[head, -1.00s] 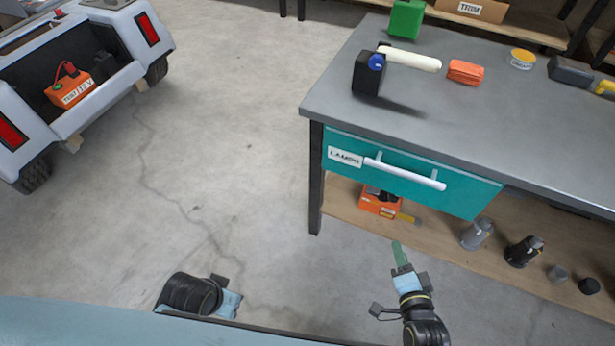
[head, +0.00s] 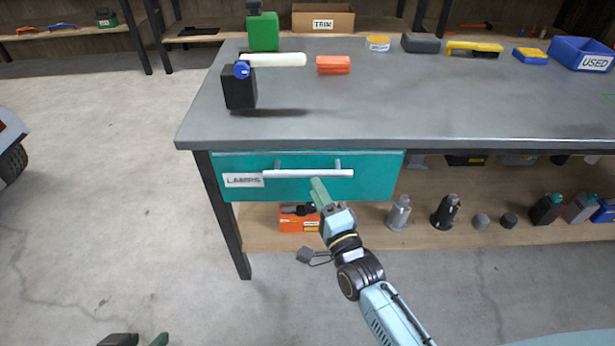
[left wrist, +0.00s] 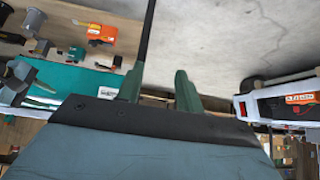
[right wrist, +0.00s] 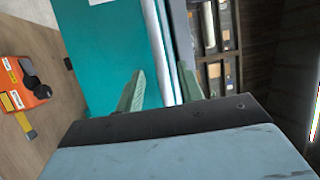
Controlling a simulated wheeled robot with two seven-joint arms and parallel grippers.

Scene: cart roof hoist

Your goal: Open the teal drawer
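The teal drawer (head: 375,180) sits under the left end of the grey workbench and looks shut. It has a "LAMPS" label and a pale bar handle (head: 308,173). My right gripper (head: 318,188) is at the handle, a little right of its middle. In the right wrist view its fingers (right wrist: 162,88) are apart, with the handle bar (right wrist: 157,40) running between them; whether they touch it I cannot tell. My left gripper (head: 150,341) is low at the bottom edge, away from the bench. In the left wrist view its fingers (left wrist: 160,90) are apart with nothing between.
The workbench top (head: 400,105) carries a black block with a white roll (head: 280,60), an orange pack (head: 333,65) and tools. The lower shelf (head: 270,235) holds an orange box (head: 297,220), lamps and bottles. The bench leg (head: 228,225) stands left.

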